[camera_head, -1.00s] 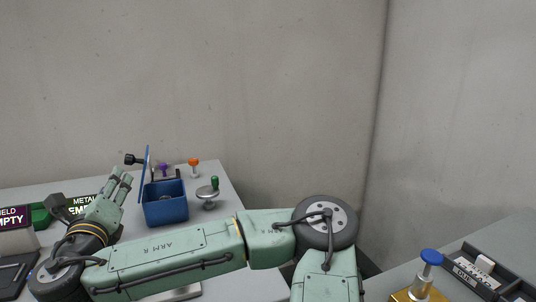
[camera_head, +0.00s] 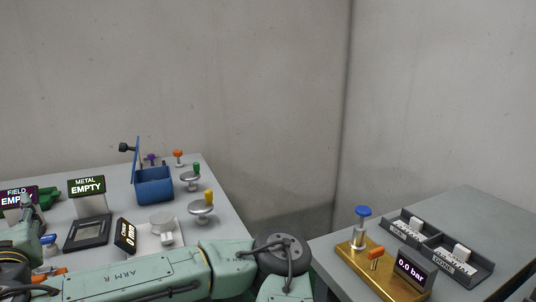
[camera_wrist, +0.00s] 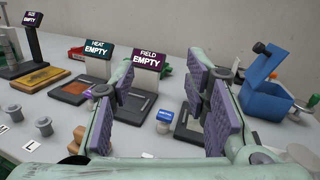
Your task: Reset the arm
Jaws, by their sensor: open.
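My gripper shows in the wrist view (camera_wrist: 160,92), its two purple-padded fingers spread wide with nothing between them. It hangs above the left bench, in front of the FIELD EMPTY display (camera_wrist: 148,60). In the head view my pale green arm stretches along the bottom to the left edge. The gripper end is partly cut off there, so its height over the bench is hard to tell.
An open blue box (camera_head: 155,187) stands on the left bench (camera_head: 225,205) near knobs and the METAL EMPTY display (camera_head: 87,185). A HEAT EMPTY display (camera_wrist: 97,57) stands farther left. The right bench holds a brass fixture (camera_head: 385,282) and a dark tray (camera_head: 470,268).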

